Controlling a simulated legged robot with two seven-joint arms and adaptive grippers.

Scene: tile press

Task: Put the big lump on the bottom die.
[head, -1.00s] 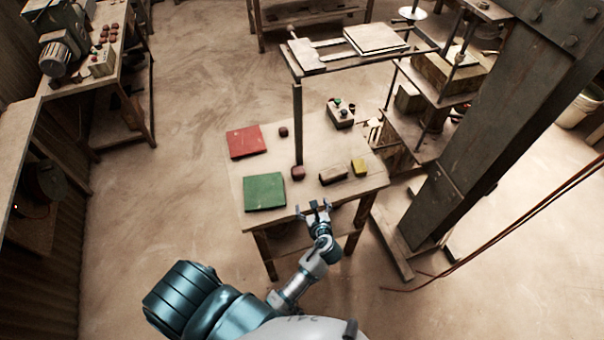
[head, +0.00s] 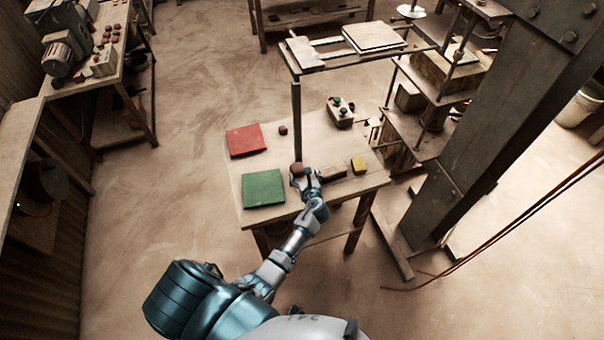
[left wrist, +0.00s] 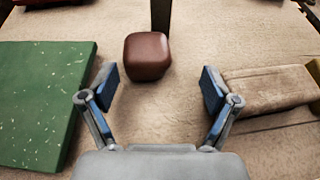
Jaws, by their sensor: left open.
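The big lump is a dark reddish-brown rounded block on the table; it shows in the left wrist view (left wrist: 147,56) just ahead of the fingertips and in the head view (head: 297,168), partly covered by the gripper. My left gripper (head: 305,181) is open over the table's front part; in the left wrist view its fingers (left wrist: 160,84) stand apart with nothing between them. A smaller dark red lump (head: 283,130) lies farther back. The press (head: 436,90) stands at the right with a pale plate (head: 375,38) on the frame reaching out from it. I cannot tell which part is the bottom die.
A green square (head: 263,189) and a red square (head: 246,140) lie left on the table (head: 331,137). A brown block (head: 333,173), a yellow block (head: 359,165) and a button box (head: 340,112) are to the right. A thin dark post (head: 297,120) rises behind the lump.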

